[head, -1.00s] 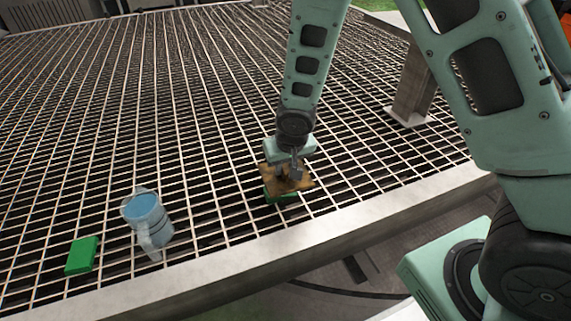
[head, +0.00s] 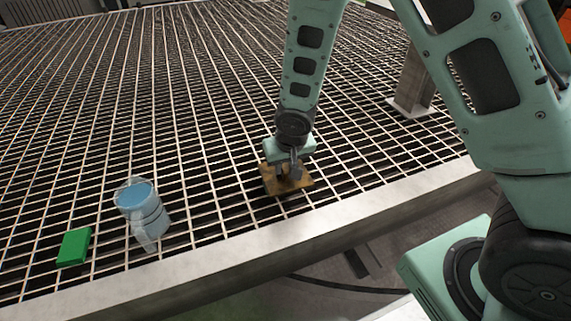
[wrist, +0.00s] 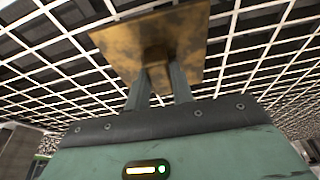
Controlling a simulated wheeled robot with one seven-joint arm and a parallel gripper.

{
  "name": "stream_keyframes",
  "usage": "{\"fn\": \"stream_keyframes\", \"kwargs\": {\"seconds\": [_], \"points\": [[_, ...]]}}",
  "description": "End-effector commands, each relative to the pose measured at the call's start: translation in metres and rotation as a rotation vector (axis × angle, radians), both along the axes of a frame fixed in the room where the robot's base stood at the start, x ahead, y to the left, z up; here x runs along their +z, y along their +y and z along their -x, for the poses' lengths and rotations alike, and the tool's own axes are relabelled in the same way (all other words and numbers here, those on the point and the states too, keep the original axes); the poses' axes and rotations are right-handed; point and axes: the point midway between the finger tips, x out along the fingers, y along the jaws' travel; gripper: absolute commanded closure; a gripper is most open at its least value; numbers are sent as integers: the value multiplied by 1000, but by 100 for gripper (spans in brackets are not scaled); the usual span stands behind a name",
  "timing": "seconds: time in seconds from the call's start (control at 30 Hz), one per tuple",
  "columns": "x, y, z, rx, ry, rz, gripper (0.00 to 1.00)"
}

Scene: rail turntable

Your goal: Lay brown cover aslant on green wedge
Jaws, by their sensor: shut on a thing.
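My gripper (head: 289,170) is shut on the brown cover (head: 301,184), a flat mottled square plate. In the wrist view the fingers (wrist: 158,70) grip a raised stub on the plate (wrist: 187,29). The cover is over the grating near its front edge; its height above the bars is hard to judge. Beneath it the head view shows only a dark strip, and I cannot tell whether any green piece is there. A bright green block (head: 74,247) lies at the far left, apart from the cover; its wedge shape is not clear.
A clear jug with blue contents (head: 142,213) stands between the green block and my gripper. The open metal grating (head: 200,120) ends at a pale front rail (head: 250,246). A metal post (head: 414,90) rises at the right. The grating behind the jug is clear.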

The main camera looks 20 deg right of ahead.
Motion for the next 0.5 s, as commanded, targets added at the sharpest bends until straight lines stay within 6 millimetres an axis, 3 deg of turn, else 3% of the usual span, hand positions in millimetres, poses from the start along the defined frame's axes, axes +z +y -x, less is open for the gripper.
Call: {"fn": "stream_keyframes", "kwargs": {"seconds": [0.17,0.2,0.27,0.5], "points": [[1,0,0,0,-1,0,100],[1,0,0,0,-1,0,68],[1,0,0,0,-1,0,52],[0,0,0,0,1,0,51]]}}
